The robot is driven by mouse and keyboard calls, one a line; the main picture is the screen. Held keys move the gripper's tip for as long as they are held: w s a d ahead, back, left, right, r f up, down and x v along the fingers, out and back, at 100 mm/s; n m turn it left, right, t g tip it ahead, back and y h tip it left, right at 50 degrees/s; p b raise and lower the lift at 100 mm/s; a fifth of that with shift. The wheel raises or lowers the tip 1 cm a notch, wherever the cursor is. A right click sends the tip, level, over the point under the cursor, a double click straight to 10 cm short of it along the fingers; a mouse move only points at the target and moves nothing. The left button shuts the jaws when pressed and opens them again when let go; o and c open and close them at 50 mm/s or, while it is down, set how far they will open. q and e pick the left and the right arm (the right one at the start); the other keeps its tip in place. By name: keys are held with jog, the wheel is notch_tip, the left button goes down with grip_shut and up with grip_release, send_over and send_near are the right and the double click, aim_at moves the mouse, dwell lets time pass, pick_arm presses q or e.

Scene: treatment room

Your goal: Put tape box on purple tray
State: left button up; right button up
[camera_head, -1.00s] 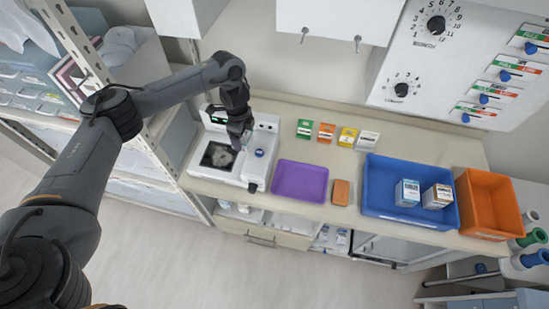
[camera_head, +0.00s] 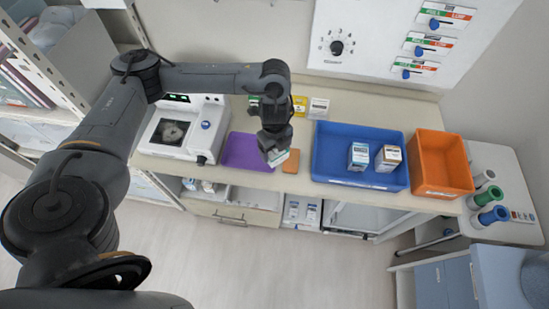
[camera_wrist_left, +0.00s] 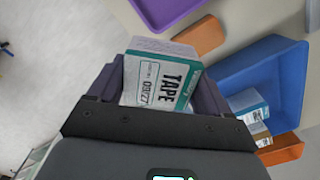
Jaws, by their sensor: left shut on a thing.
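The tape box (camera_wrist_left: 158,82) is white with a teal edge and the word TAPE, and it sits between the fingers of my left gripper (camera_wrist_left: 160,90) in the left wrist view. In the head view my left gripper (camera_head: 276,148) is shut on the tape box (camera_head: 279,157), held above the counter's front side, just right of the purple tray. The purple tray (camera_head: 240,151) lies flat on the counter and looks empty where it shows; the gripper hides part of its right side. My right gripper is not in view.
An orange-brown block (camera_head: 291,162) lies right of the purple tray. A blue bin (camera_head: 335,135) holds two small boxes, with an orange bin (camera_head: 440,150) beside it. A white machine (camera_head: 185,125) stands left of the tray. Small boxes (camera_head: 318,107) stand behind.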

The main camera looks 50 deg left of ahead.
pick_arm(q)
jog(key=shift+a+f, duration=0.2)
jog(key=shift+f, duration=0.4)
jog(key=a+f, duration=0.2)
jog(key=a, duration=0.2)
jog(key=s+a+f+b, duration=0.1)
jog(key=a+f, duration=0.1)
jog(key=a, duration=0.2)
jog(key=s+a+f+b, duration=0.1)
jog(key=a+f, duration=0.2)
jog(key=a, duration=0.1)
jog(key=shift+f, duration=2)
jog(key=shift+f, duration=0.15)
jog(key=o, duration=1)
jog(key=shift+o, duration=0.2)
